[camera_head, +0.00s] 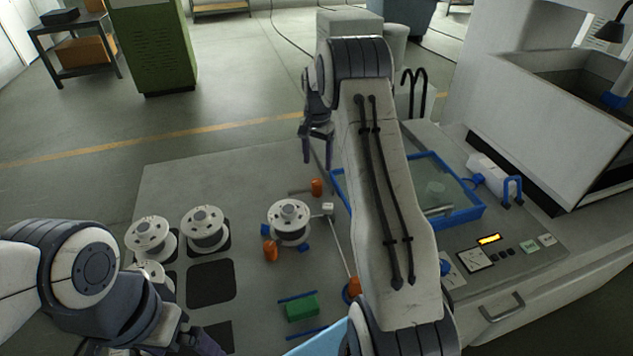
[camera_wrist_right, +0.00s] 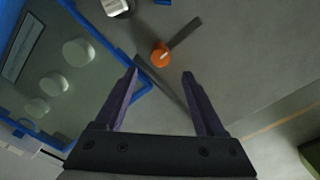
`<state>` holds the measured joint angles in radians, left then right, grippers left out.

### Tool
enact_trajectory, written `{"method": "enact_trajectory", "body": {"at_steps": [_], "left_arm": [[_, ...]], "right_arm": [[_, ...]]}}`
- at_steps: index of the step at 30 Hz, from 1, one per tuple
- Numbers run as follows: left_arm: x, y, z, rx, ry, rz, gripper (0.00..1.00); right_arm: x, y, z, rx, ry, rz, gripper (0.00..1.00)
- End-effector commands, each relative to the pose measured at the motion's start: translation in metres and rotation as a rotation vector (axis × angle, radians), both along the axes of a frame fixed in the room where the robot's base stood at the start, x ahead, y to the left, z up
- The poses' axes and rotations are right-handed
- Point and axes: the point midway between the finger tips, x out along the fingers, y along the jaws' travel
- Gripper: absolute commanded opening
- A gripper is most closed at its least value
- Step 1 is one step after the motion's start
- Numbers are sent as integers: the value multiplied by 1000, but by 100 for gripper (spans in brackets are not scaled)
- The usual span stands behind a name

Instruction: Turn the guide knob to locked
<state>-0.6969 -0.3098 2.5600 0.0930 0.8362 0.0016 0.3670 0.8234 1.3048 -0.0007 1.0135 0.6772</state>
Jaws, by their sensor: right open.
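An orange knob (camera_head: 317,187) stands on the grey worktop left of the blue-rimmed tray, with a thin dark bar at its left side. In the right wrist view the knob (camera_wrist_right: 160,55) has a white mark on top and lies just past my fingertips, between their lines. My right gripper (camera_head: 318,162) is open and empty, pointing down above and behind the knob; its fingers also show in the wrist view (camera_wrist_right: 160,74). My left gripper (camera_head: 200,346) is only partly in view at the bottom left, so its jaws cannot be judged. No lock label is readable.
A white wire spool (camera_head: 289,221) stands near the middle, with another orange part (camera_head: 269,251) beside it. More spools (camera_head: 205,228) stand at left. The blue-rimmed tray (camera_head: 478,213) and a control panel (camera_head: 474,259) are at right. A green block (camera_head: 301,308) lies in front.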

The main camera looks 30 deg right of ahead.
Motion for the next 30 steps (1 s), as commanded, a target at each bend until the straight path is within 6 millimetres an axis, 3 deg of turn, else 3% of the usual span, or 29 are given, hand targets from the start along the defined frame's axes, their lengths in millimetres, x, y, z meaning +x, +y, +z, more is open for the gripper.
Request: {"method": "enact_trajectory", "body": {"at_steps": [9,15,27,30], "left_arm": [[0,0,21,0,0,1,100],[0,0,28,0,0,2,100],[0,0,29,0,0,1,100],[0,0,29,0,0,1,100]], "right_arm": [[-2,2,-57,2,6,4,72],[-1,2,-83,1,2,4,72],[0,2,-92,1,-1,5,72],[0,2,-92,1,-1,5,34]]}}
